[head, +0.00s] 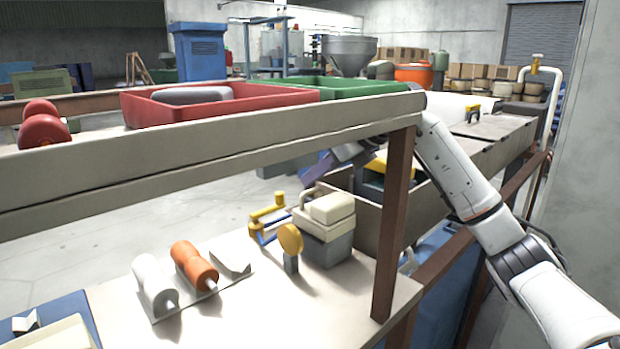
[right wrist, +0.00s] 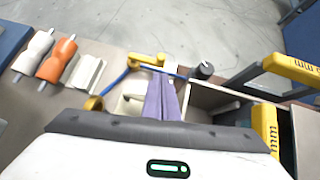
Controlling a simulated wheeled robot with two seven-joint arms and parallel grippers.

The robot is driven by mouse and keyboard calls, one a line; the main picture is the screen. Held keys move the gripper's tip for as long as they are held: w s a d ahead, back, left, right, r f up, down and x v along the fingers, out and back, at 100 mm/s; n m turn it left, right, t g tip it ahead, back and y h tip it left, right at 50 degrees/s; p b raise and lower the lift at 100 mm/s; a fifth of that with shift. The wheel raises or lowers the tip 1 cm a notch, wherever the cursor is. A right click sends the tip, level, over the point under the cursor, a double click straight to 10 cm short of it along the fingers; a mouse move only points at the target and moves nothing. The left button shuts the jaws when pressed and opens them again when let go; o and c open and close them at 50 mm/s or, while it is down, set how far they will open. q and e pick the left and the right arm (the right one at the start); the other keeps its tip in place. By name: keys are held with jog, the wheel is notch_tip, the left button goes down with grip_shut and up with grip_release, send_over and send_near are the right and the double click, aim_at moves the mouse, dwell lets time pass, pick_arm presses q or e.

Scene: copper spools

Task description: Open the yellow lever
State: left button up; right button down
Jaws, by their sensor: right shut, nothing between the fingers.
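The yellow lever (head: 266,212) stands on the lower bench on a thin blue frame, beside a cream and grey block. In the right wrist view the yellow lever (right wrist: 146,61) is just beyond my fingertips. My right gripper (head: 312,178) reaches in from the right, under the upper shelf, to the right of and above the lever. Its purple fingers (right wrist: 163,78) are shut and empty. I cannot tell whether they touch the lever. The shelf and post hide part of my right forearm. My left gripper is not in view.
A cream-topped grey block (head: 326,222) and a round yellow disc (head: 291,238) stand close to the lever. White and orange spools (head: 194,265) lie to the left. The upper shelf (head: 215,155) and its brown post (head: 393,220) are close to my right arm.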

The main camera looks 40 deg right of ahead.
aim_at(283, 198)
jog(key=x, duration=0.8)
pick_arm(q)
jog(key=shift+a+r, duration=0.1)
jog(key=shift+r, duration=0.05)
pick_arm(e)
jog(key=shift+d, duration=0.15)
jog(key=shift+w+n+p, duration=0.1)
jog(key=shift+n+p, duration=0.2)
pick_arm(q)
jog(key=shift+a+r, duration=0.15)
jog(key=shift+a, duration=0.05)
pick_arm(e)
jog(key=shift+w+y, duration=0.1)
jog(key=shift+y, duration=0.2)
